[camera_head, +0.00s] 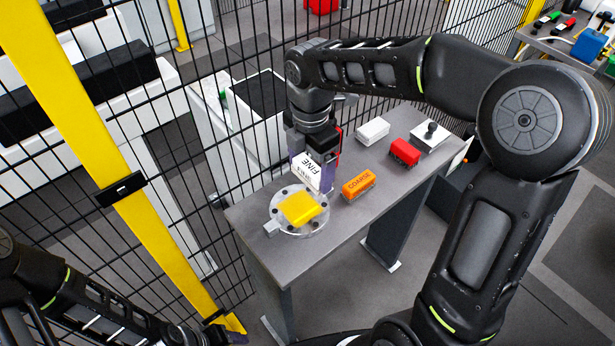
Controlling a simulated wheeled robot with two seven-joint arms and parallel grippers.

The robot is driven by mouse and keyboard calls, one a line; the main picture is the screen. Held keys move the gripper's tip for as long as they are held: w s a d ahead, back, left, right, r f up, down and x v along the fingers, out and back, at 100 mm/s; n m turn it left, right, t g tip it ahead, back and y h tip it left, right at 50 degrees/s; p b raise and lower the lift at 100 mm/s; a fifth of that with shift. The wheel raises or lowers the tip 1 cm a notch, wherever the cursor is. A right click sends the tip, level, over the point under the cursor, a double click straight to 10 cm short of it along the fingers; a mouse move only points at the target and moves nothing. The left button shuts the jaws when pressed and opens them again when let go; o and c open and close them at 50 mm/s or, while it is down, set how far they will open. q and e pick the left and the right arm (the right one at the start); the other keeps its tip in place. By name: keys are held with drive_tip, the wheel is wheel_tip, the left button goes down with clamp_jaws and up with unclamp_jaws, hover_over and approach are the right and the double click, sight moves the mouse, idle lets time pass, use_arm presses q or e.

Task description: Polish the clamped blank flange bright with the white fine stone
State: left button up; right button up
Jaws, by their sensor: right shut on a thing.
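The round grey metal flange (281,218), with holes around its rim, lies on the near left part of the grey bench. A yellow square block or pad (300,208) sits on its middle and covers much of its face. My right gripper (316,160) points down behind the flange and is shut on the white stone marked FINE (313,173). The stone is tilted, just behind the yellow piece; I cannot tell whether it touches the flange. My left arm shows at the lower left, but its gripper is not visible.
On the bench (345,222) are an orange block marked COARSE (358,186), a red block (404,153), a white block (372,131) and a white plate with a black knob (431,132). Black mesh fencing with a yellow post (125,188) stands left and behind.

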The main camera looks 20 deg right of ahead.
drive_tip(key=m, duration=0.1)
drive_tip(key=w+m, duration=0.1)
drive_tip(key=m, duration=0.1)
drive_tip(key=shift+a+f, duration=0.15)
drive_tip(key=shift+f, duration=0.15)
drive_tip(key=w+f+m, duration=0.1)
drive_tip(key=w+m, duration=0.1)
drive_tip(key=m, duration=0.4)
drive_tip(key=w+a+f+m, duration=0.1)
drive_tip(key=w+m, duration=0.1)
drive_tip(key=m, duration=0.4)
drive_tip(key=w+f+m, duration=0.2)
drive_tip(key=m, duration=0.4)
drive_tip(key=shift+w+a+f, duration=0.1)
drive_tip(key=shift+a, duration=0.3)
